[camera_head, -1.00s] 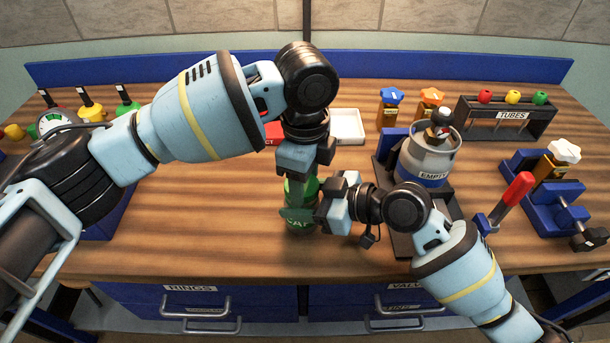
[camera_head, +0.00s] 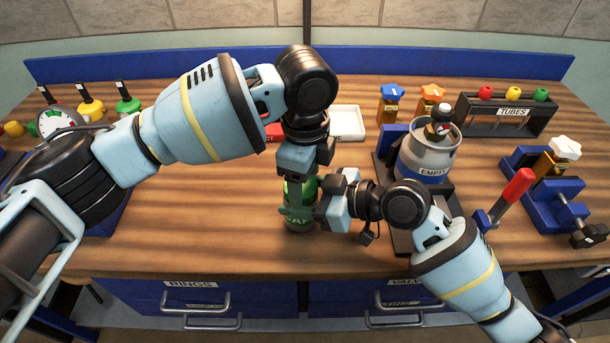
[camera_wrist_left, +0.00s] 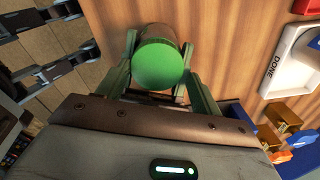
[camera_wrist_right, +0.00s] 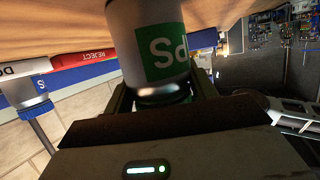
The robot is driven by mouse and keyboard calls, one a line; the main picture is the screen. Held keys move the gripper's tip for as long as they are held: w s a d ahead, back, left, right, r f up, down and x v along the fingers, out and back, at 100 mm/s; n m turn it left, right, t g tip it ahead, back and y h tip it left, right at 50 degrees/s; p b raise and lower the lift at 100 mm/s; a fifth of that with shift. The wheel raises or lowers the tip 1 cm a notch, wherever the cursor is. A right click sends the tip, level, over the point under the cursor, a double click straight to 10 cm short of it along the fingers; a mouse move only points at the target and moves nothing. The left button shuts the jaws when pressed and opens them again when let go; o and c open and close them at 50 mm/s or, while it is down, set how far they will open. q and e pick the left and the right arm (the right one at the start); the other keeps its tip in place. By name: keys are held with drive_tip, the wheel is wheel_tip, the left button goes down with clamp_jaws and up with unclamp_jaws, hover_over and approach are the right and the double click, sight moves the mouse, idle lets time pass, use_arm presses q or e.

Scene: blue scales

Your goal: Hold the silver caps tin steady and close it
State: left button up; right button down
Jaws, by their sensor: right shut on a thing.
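The caps tin (camera_head: 298,224) stands upright near the table's front edge, mostly hidden by my grippers. In the right wrist view its silver body (camera_wrist_right: 150,14) carries a green label with white letters, seen upside down. My right gripper (camera_head: 305,211) is shut on the tin's side from the right. My left gripper (camera_head: 300,188) points down over the tin. In the left wrist view its fingers stand on both sides of a round green top (camera_wrist_left: 159,63), with little gap; they look open around it. Whether the top is seated fully on the tin is hidden.
A silver EMPTY canister (camera_head: 426,158) stands close to the right, beside my right arm. A white tray (camera_head: 346,124) and a red one (camera_head: 273,131) lie behind. A blue clamp with a red handle (camera_head: 515,190) is at right.

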use_arm(q)
drive_tip(key=shift+o, duration=0.2)
drive_tip(key=shift+s, duration=0.15)
drive_tip(key=shift+r, duration=2.25)
